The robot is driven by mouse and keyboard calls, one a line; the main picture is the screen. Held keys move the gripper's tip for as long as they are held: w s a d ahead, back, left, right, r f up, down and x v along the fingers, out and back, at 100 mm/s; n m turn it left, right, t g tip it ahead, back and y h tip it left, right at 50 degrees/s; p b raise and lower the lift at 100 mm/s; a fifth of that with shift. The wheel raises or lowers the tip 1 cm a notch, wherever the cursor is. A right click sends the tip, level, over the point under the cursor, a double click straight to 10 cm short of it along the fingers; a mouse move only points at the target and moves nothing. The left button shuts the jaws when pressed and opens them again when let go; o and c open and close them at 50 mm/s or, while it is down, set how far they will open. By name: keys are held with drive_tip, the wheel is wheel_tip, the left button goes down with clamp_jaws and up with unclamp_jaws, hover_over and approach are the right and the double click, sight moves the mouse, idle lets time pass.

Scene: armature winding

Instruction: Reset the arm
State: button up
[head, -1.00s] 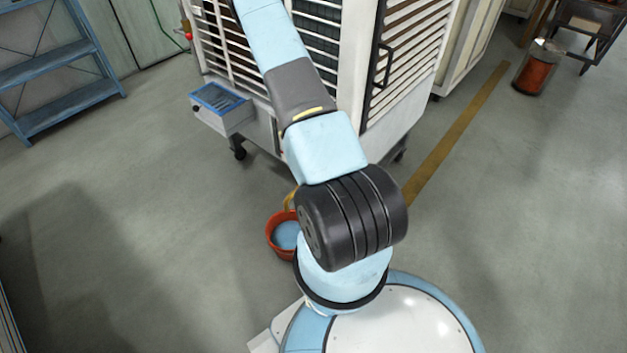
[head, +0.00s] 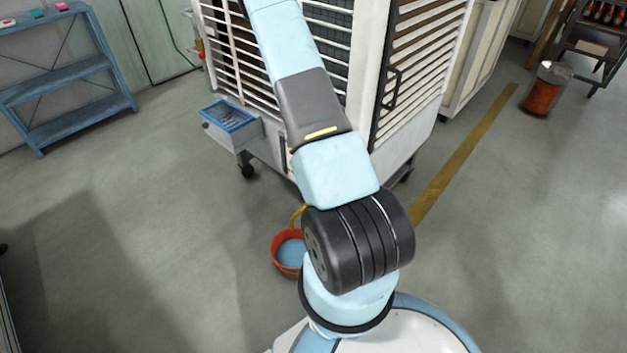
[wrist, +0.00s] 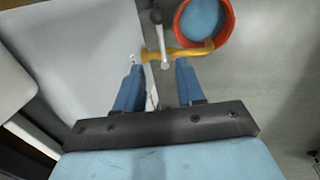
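My gripper (wrist: 158,70) shows in the wrist view with its two blue fingers apart, and I see nothing held between them. Beyond the fingertips are a yellow curved pipe (wrist: 190,52) and a pale rod with a dark knob (wrist: 157,18). I cannot tell how far they are from the fingers. In the head view my arm (head: 310,105) runs from my base up past the top edge, in front of the large white slatted cabinet (head: 420,135). My gripper is outside the head view.
A red bucket with blue contents (head: 275,258) stands on the floor beside my arm; it also shows in the wrist view (wrist: 228,30). A blue shelf (head: 70,125) is at left. A blue-rimmed tray (head: 205,124) juts from the cabinet.

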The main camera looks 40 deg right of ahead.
drive_tip(key=w+a+r+m+t, duration=0.1)
drive_tip(key=a+r, duration=0.3)
drive_tip(key=r, duration=0.7)
drive_tip(key=w+a+r+t, duration=0.1)
drive_tip(key=a+r, duration=0.2)
drive_tip(key=r, duration=0.8)
drive_tip(key=w+a+r+m+t, duration=0.15)
drive_tip(key=a+r, duration=0.25)
drive_tip(key=r, duration=0.8)
drive_tip(key=s+a+r+t+y, duration=0.1)
drive_tip(key=s+a+r, duration=0.5)
drive_tip(key=s+r, duration=0.4)
drive_tip(key=s+a+r+y, duration=0.1)
drive_tip(key=s+a+r, duration=0.5)
drive_tip(key=s+r, duration=0.5)
drive_tip(key=shift+s+t, duration=0.35)
drive_tip(key=shift+s, duration=0.05)
drive_tip(key=shift+a+r, duration=0.1)
